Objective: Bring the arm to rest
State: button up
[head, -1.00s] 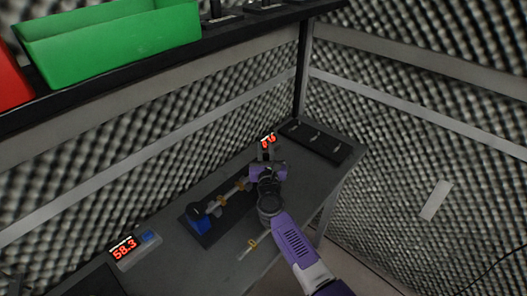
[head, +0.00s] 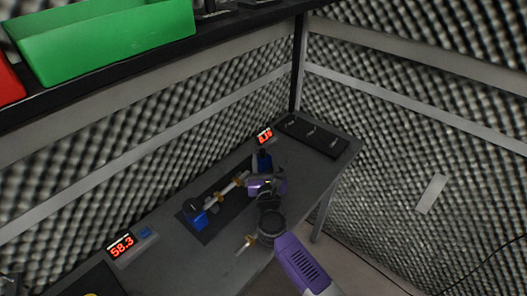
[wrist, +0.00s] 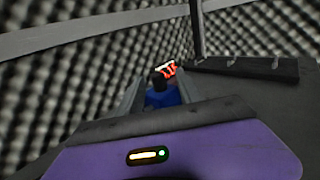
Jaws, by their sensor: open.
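My arm reaches over the bench from the lower right in the head view. My gripper (head: 267,179), with a purple body, is above the bench near a blue block with a dark top (head: 262,160). In the wrist view my gripper (wrist: 162,84) has its two grey fingers apart. The blue block (wrist: 162,98) shows between them in the picture, with a dark knob on top. I cannot tell how far beyond the fingertips it stands, and I see no contact. The gripper's lower front is hidden by its own body.
A rod fixture with a blue end block (head: 196,216) lies left of the gripper. Lit displays (head: 121,246) (head: 265,136) stand on the bench (head: 160,262). A black tray (head: 316,134) is at the far end. A green bin (head: 105,45) sits on the shelf above. Foam walls enclose the bench.

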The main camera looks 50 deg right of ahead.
jog(key=shift+s+a, duration=0.2)
jog(key=shift+s, duration=0.05)
dwell(0.5)
jog(key=shift+w+a+r+n, duration=0.2)
jog(key=shift+r+n, duration=0.1)
jog(key=shift+n, duration=0.8)
jog(key=s+a+r+n+t+y, duration=0.25)
jog(key=s+a+r+n, duration=0.2)
jog(key=n, duration=0.55)
jog(key=s+a+r+n+t+y, duration=0.1)
jog(key=s+a+r+n+t, duration=0.3)
jog(key=n, duration=0.5)
jog(key=s+a+n+g+y, duration=0.1)
jog(key=s+a+n+y, duration=0.2)
jog(key=s+a+n, duration=0.2)
jog(key=s+a+f+n+g+y, duration=0.1)
jog(key=s+a+n, duration=0.4)
jog(key=s+n, duration=0.5)
jog(key=s+a+n+g+y, duration=0.3)
jog(key=s+a+n, duration=0.3)
jog(key=s, duration=0.7)
jog(key=shift+s+f+n+y+b, duration=0.3)
jog(key=shift+n+y+b, duration=0.15)
jog(key=shift+n+y, duration=0.6)
